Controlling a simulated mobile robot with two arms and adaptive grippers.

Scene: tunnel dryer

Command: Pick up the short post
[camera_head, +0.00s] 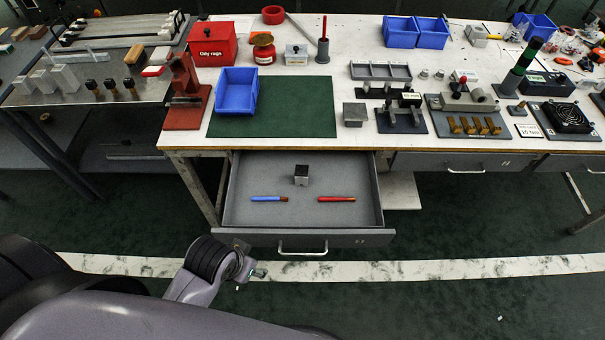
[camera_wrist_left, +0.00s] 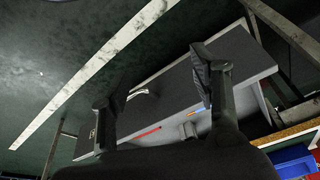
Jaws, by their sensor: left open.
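I cannot tell for sure which thing is the short post. A small dark block with a lighter top (camera_head: 301,175) stands in the open grey drawer (camera_head: 345,212). My left arm comes in low at the left, in front of the drawer; its fingers are hard to make out in the head view. In the left wrist view my left gripper (camera_wrist_left: 158,92) is open and empty, with the drawer beyond its fingers. My right gripper is not shown.
A blue marker (camera_head: 269,199) and a red marker (camera_head: 337,199) lie in the drawer. The bench (camera_head: 345,28) holds blue bins (camera_head: 237,92), a red oily-rags box (camera_head: 212,45), a red stand (camera_head: 186,95) and several fixtures. The green mat (camera_head: 290,117) is mostly bare.

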